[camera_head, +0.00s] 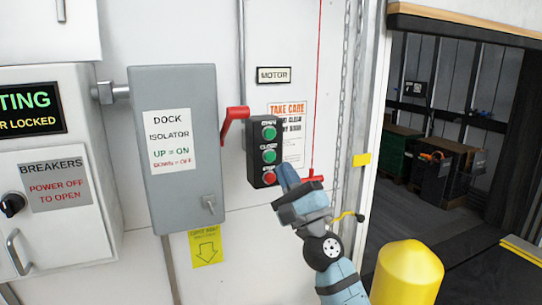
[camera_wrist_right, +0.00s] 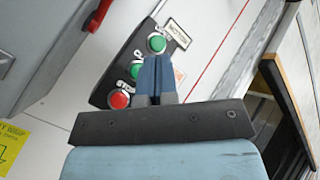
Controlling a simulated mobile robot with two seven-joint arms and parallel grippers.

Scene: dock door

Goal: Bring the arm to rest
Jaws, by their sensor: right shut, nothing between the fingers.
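My right gripper (camera_head: 287,180) is in front of the wall, just right of and below the red button of the push-button box (camera_head: 263,150). In the right wrist view its blue fingers (camera_wrist_right: 155,75) are closed together with nothing between them, and they cover part of the box (camera_wrist_right: 125,67). I cannot tell whether the fingertips touch the box. The box has two green buttons and a red one at the bottom. My left gripper does not show in either view.
A grey dock isolator (camera_head: 172,100) with its red lever (camera_head: 234,118) raised is left of the box. A red pull cord (camera_head: 317,90) and a chain (camera_head: 345,100) hang near my gripper. A yellow bollard (camera_head: 408,272) stands at lower right. The doorway (camera_head: 450,85) is open.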

